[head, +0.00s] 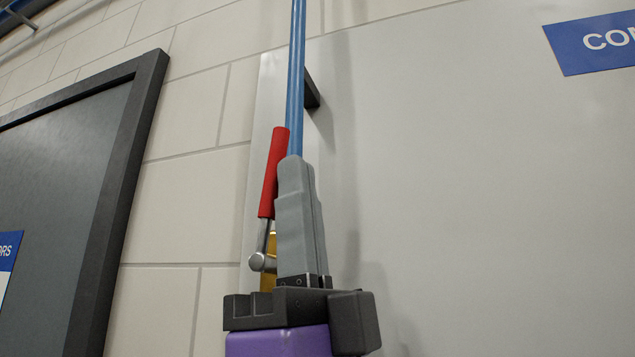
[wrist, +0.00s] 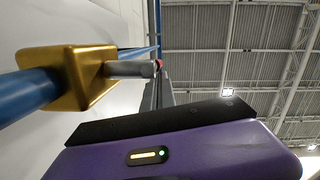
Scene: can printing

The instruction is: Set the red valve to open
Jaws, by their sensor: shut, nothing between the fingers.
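The red valve handle (head: 273,172) points upward beside the vertical blue pipe (head: 296,80), nearly in line with it and slightly tilted. Its metal lever and round pivot (head: 262,262) sit at the brass valve body (head: 269,243), which is partly hidden behind my gripper. My gripper (head: 296,165) points up with its grey fingers together and empty, just right of the handle and in front of the pipe. I cannot tell whether they touch. In the wrist view the brass body (wrist: 88,78) is large at left, with a small bit of the red handle (wrist: 159,64) past the stem.
A pale wall panel (head: 440,200) lies behind the pipe, with a dark bracket (head: 312,92) near the pipe. A blue sign (head: 595,42) is at upper right. A dark-framed panel (head: 70,200) is at left. The space right of my gripper looks clear.

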